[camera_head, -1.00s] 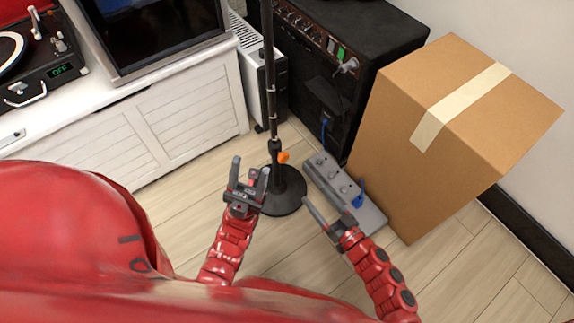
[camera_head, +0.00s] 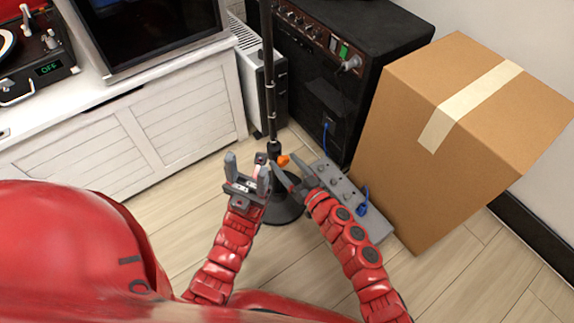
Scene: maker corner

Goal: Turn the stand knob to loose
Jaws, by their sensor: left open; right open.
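The black stand (camera_head: 270,85) rises upright from a round black base (camera_head: 286,212) on the floor. Its orange knob (camera_head: 283,160) sticks out to the right low on the pole. My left gripper (camera_head: 246,168) is open and empty, just left of and in front of the pole. My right gripper (camera_head: 287,170) is open, with its fingers close to the knob and partly in front of the stand. I cannot tell whether a finger touches the knob. The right gripper and arm hide part of the base.
A grey pedal board (camera_head: 345,190) with a blue plug (camera_head: 362,203) lies right of the base. A black amplifier (camera_head: 340,60) and a large cardboard box (camera_head: 450,120) stand behind and to the right. A white cabinet (camera_head: 130,140) is at left. Bare floor lies in front.

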